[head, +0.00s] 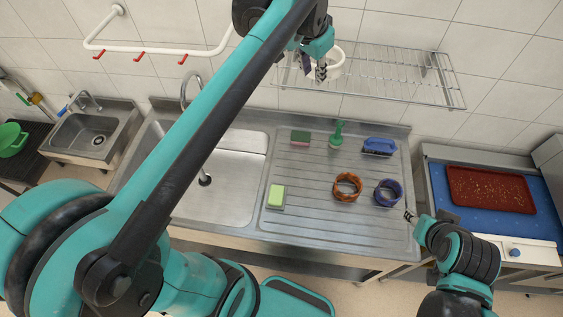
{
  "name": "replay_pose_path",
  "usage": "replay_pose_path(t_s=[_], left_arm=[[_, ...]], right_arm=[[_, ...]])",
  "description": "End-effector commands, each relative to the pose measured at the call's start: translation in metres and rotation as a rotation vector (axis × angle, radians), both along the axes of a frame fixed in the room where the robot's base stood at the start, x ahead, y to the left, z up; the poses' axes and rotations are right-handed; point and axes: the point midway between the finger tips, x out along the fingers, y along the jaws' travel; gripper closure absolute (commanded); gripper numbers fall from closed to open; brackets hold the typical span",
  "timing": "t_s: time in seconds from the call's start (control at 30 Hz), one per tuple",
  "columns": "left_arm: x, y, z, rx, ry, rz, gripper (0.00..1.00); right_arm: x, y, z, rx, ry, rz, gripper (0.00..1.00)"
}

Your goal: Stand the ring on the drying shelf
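A white ring (339,62) shows at the left part of the wire drying shelf (410,88), partly hidden behind my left gripper (314,68). The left gripper comes down from above at the ring's left side. I cannot tell whether its fingers hold the ring's wall or only stand beside it, nor whether the ring rests on the shelf wires. An orange ring (346,187) and a blue ring (387,193) lie on the ribbed drainboard below. My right gripper (409,216) is at the drainboard's right front corner, with small fingers apart and nothing between them.
A red tray (491,190) lies at right. The shelf's right side is bare.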

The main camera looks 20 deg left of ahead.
Motion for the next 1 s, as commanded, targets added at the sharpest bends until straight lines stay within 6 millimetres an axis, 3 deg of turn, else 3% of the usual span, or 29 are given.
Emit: replay_pose_path(t_s=[0.03, 0.3, 0.5, 0.7, 1.0], left_arm=[[-0.017, 0.000, -0.011, -0.011, -0.021, 0.027, 0.74], [-0.098, 0.002, -0.084, -0.088, -0.141, 0.187, 0.74], [-0.145, 0.002, -0.141, -0.146, -0.213, 0.281, 0.74], [-0.166, 0.003, -0.169, -0.174, -0.247, 0.325, 0.74], [-0.167, 0.003, -0.171, -0.178, -0.251, 0.330, 0.74]], right_arm=[[0.000, 0.000, 0.000, 0.000, 0.000, 0.000, 0.60], [0.000, 0.000, 0.000, 0.000, 0.000, 0.000, 0.60], [0.000, 0.000, 0.000, 0.000, 0.000, 0.000, 0.60], [0.000, 0.000, 0.000, 0.000, 0.000, 0.000, 0.60], [0.000, 0.000, 0.000, 0.000, 0.000, 0.000, 0.60]])
